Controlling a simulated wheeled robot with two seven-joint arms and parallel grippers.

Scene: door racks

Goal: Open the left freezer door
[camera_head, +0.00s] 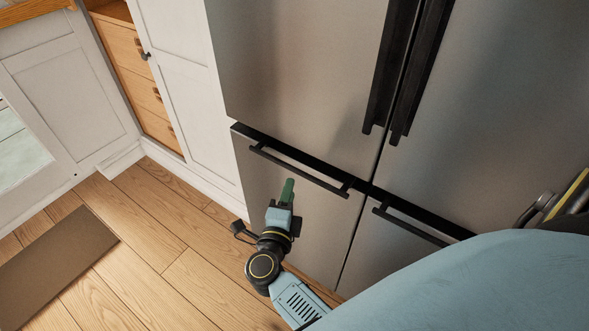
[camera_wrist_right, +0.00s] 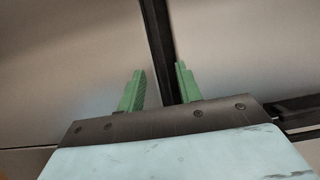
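The left freezer door (camera_head: 325,228) is the grey lower-left panel of the fridge in the head view and looks shut. Its dark bar handle (camera_head: 300,171) runs along its top edge. My right gripper (camera_head: 287,192) is in front of this door, its green fingers appearing just below the handle in the picture. In the right wrist view, my right gripper (camera_wrist_right: 160,90) is open, fingers apart with nothing held. A dark strip (camera_wrist_right: 156,35) runs between the fingers in that view; I cannot tell whether the fingers reach around the handle. My left gripper is not in view.
The right freezer door has its own bar handle (camera_head: 410,227). Two long dark handles (camera_head: 392,65) hang on the upper fridge doors. White cabinets (camera_head: 185,85) and wooden drawers (camera_head: 135,65) stand at left. The wooden floor (camera_head: 150,235) is clear apart from a brown mat (camera_head: 55,262).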

